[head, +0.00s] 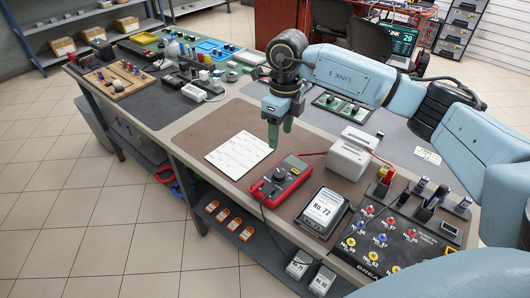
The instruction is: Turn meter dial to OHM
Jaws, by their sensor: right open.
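The red multimeter (281,180) lies on the brown mat near the front edge of the table. Its dial (278,176) is small in the head view, and I cannot read its setting. My right gripper (280,139) points down above the mat, just behind the meter and beside the white sheet, apart from the dial. It is open, with nothing seen between its fingers. My left gripper is not in view.
A white printed sheet (238,154) lies left of the meter. A black panel with colored knobs (385,238) is at the right.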

